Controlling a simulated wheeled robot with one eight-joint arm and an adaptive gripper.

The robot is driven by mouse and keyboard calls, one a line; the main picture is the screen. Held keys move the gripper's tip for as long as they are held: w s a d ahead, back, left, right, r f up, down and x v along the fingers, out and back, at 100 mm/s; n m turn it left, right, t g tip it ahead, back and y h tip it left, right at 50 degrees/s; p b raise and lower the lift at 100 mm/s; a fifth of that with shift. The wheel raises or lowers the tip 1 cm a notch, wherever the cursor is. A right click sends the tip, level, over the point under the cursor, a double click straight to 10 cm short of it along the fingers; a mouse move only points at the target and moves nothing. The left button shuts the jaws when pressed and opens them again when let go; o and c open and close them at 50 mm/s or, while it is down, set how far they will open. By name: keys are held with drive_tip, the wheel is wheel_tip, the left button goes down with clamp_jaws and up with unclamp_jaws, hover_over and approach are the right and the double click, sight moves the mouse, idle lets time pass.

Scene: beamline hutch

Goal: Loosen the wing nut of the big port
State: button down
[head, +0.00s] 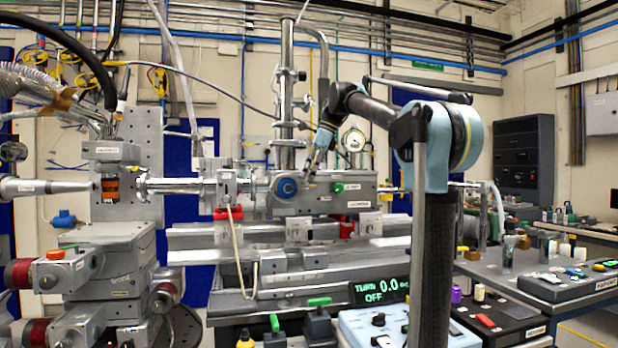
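A grey metal chamber (325,203) sits mid-picture on the beamline. On its front left is a round port with a blue face (287,188), which may be the big port. A small green handle (338,188) is to its right. I cannot make out the wing nut for certain; it is too small or hidden behind my fingers. My gripper (310,173) points down at the chamber's upper front edge, just right of the blue-faced port. Whether it touches anything and whether its fingers are apart cannot be told at this size.
A display (380,291) reads "TURN 0.0" and "OFF". A light blue control box (372,325) stands below it. Green-handled devices (318,318) are at the front. A vertical metal pipe (286,100) rises behind the chamber. A dial gauge (354,140) is close right of my gripper.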

drive_tip(key=n+g, duration=0.1)
drive_tip(key=n, duration=0.1)
drive_tip(key=n+g, duration=0.1)
drive_tip(key=n, duration=0.2)
drive_tip(key=shift+w, duration=0.4)
drive_tip(key=n, duration=0.2)
drive_tip(key=n+g+h, duration=0.1)
drive_tip(key=n, duration=0.2)
drive_tip(key=shift+w+a, duration=0.15)
drive_tip(key=n+h, duration=0.1)
drive_tip(key=n, duration=0.1)
drive_tip(key=n+g+h, duration=0.1)
drive_tip(key=n, duration=0.1)
drive_tip(key=shift+w+a, duration=0.1)
drive_tip(key=shift+a, duration=0.1)
drive_tip(key=shift+a+n+h, duration=0.15)
drive_tip(key=shift+n+h, duration=0.55)
drive_tip(key=shift+n, duration=1.5)
drive_tip(key=c, duration=2.1)
unclamp_jaws()
drive_tip(key=shift+f+g, duration=0.1)
drive_tip(key=shift+g, duration=0.2)
